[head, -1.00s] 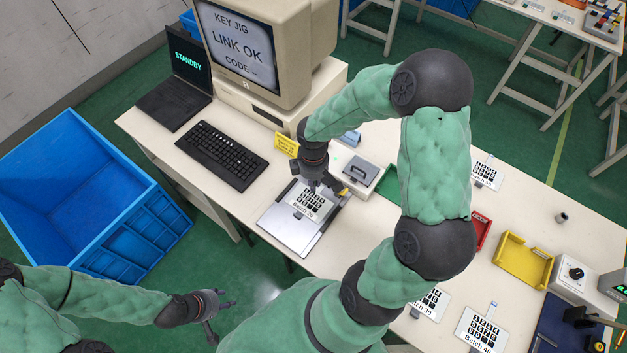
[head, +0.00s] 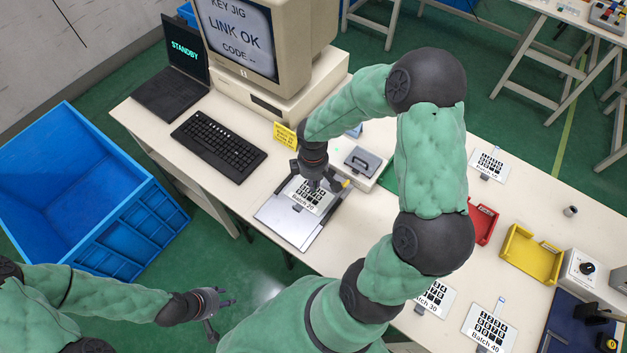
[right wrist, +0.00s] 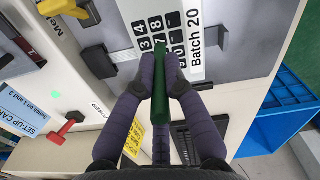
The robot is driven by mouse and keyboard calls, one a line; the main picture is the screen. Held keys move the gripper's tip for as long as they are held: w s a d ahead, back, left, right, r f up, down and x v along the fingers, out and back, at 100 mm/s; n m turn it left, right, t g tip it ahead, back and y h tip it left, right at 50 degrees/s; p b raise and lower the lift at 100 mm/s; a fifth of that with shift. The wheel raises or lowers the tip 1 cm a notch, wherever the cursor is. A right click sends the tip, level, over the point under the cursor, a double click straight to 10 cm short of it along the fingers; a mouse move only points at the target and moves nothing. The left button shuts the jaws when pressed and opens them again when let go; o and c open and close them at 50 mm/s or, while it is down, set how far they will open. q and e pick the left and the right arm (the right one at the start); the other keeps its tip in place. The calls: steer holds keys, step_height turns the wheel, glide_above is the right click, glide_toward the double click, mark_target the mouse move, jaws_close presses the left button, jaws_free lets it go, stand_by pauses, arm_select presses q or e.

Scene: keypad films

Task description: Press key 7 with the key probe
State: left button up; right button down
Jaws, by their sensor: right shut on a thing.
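The Batch 20 keypad film (head: 306,196) lies on a silver plate (head: 285,222) on the table, in front of the computer. It also shows in the right wrist view (right wrist: 196,40), with its keys turned sideways. My right gripper (head: 320,184) is above the film, its fingers (right wrist: 161,75) shut on the green key probe (right wrist: 162,100). The probe's far end overlaps the key block beside the 7 and 8. I cannot tell whether it touches a key, and the fingers hide some keys. My left gripper (head: 224,310) is open and empty, off the table's front edge.
A monitor (head: 265,45) reads LINK OK, and a laptop (head: 172,85) reads STANDBY. A keyboard (head: 218,143) lies left of the plate. A grey-topped box (head: 362,162) stands close right of my right gripper. A blue crate (head: 75,190) stands at the left.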

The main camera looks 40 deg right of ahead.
steer(key=shift+f, duration=0.45)
steer(key=shift+f+b, duration=0.25)
steer(key=shift+b, duration=0.15)
stand_by(0.6)
steer(key=shift+r+p, duration=2.6)
steer(key=shift+r, duration=0.45)
